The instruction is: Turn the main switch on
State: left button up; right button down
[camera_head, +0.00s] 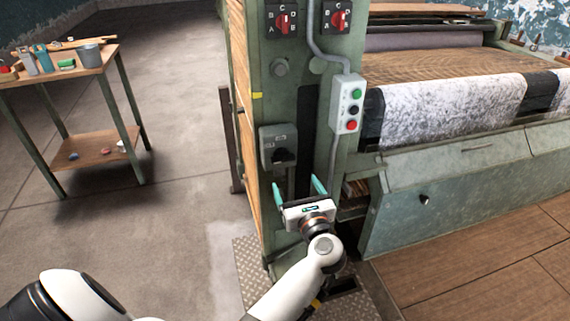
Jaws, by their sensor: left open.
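A grey-green switch box (272,143) with a black handle or knob (283,156) is mounted on the green machine post. Its small markings are too small to read. Above it are two red rotary switches, one on the left (284,22) and one on the right (339,17), each on a black plate with letters around it. No readable label names the main switch. My left gripper (299,188) is open and empty, below and slightly right of the switch box, its two green-tipped fingers apart and pointing up toward the post. My right gripper is not in view.
The machine bed with white fabric (450,107) fills the right. A tool table (60,73) stands left; floor between is clear.

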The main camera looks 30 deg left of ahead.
aim_at(284, 160)
pick_arm(q)
jog(key=b+x, duration=0.1)
jog(key=x, duration=1)
jog(key=shift+c, duration=0.4)
jog(key=c, duration=0.9)
